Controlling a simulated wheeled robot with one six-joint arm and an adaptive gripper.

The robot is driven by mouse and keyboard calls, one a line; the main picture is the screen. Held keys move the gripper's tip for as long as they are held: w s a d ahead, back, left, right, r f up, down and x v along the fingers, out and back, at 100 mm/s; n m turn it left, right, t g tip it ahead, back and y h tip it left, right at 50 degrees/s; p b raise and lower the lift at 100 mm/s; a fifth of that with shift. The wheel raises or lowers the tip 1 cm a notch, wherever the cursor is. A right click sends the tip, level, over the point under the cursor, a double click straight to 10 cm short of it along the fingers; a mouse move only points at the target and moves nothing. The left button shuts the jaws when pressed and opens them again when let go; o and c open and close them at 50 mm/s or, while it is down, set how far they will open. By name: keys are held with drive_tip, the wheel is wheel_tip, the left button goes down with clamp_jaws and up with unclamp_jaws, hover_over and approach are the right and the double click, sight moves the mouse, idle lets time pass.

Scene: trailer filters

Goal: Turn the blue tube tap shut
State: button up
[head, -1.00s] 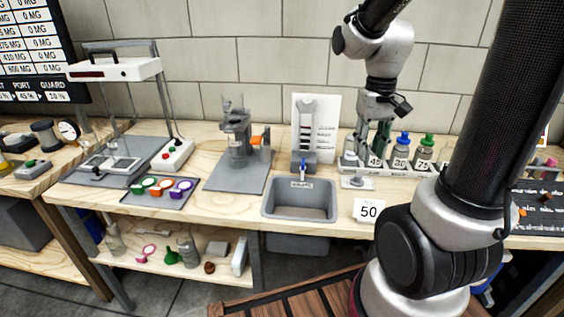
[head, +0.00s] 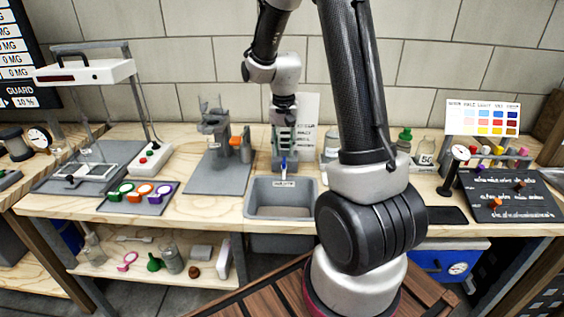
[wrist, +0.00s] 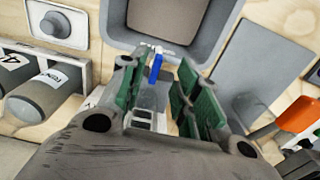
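The blue tube tap (head: 284,166) sits at the foot of the tube stand, just above the back edge of the grey sink (head: 252,196). In the wrist view the blue tap handle (wrist: 155,68) shows between the two green-padded fingers of my gripper (wrist: 157,72). The fingers are apart and the handle looks clear of both. In the head view my gripper (head: 283,142) hangs in front of the tube stand, above the tap, and hides most of the tube. Whether the tap's valve is open cannot be told.
Bottles, one a grey bottle (wrist: 45,92), stand to the right of the sink in the head view. A grey stand with an orange clamp (head: 240,143) is left of the sink. A tray of coloured cups (head: 140,197) lies farther left. My arm hides some bench.

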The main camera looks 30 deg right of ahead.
sight(284, 164)
wheel_tip(284, 164, down, 6)
drive_tip(key=shift+r, duration=0.1)
clamp_jaws()
